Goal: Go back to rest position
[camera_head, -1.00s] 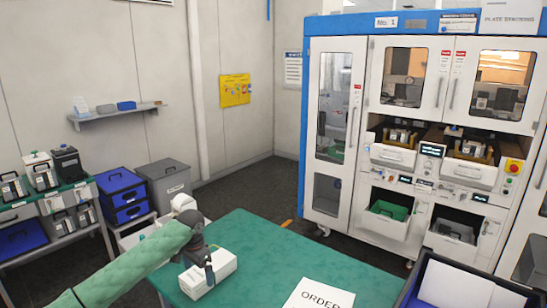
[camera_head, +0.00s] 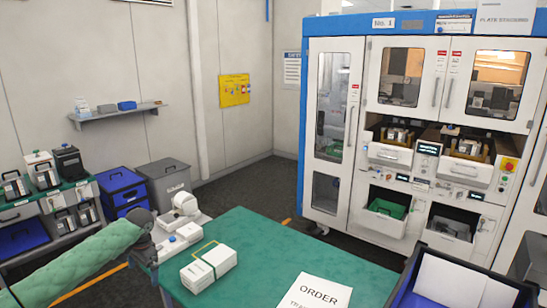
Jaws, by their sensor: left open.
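My left arm, in a green sleeve, comes in from the left in the head view. My left gripper (camera_head: 146,256) hangs pointing down at the near left edge of the green table, clear of the white box. It is open and empty. My right gripper is not in view.
A paper marked ORDER (camera_head: 315,294) lies on the table. A blue bin (camera_head: 409,283) stands at the right. A white and blue cabinet (camera_head: 333,130) with open drawers stands behind. A white device (camera_head: 186,205) is beyond the gripper. The table's middle is clear.

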